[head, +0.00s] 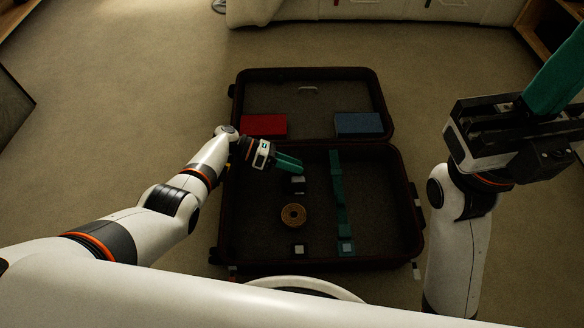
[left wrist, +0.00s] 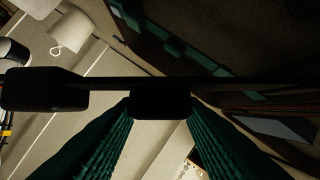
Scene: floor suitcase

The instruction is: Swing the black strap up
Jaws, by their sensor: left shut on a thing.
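An open suitcase (head: 413,205) lies on the floor, its lid folded back away from me. My left gripper (head: 298,166) is over the left part of the base, fingers pointing right. It is shut on the black strap, whose dark block (left wrist: 160,103) sits between the fingertips in the left wrist view; a dark bar and second block (left wrist: 45,90) extend to the left there. In the head view the strap is hard to pick out against the dark lining. My right gripper (head: 563,65) is raised at the right, fingers up; its opening is unclear.
A teal strap (head: 338,190) lies along the base with a pale end piece (head: 346,247). A tan ring (head: 293,215) sits between two small grey pieces (head: 298,180). Red (head: 264,125) and blue (head: 358,123) boxes lie in the lid. A white sofa stands behind.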

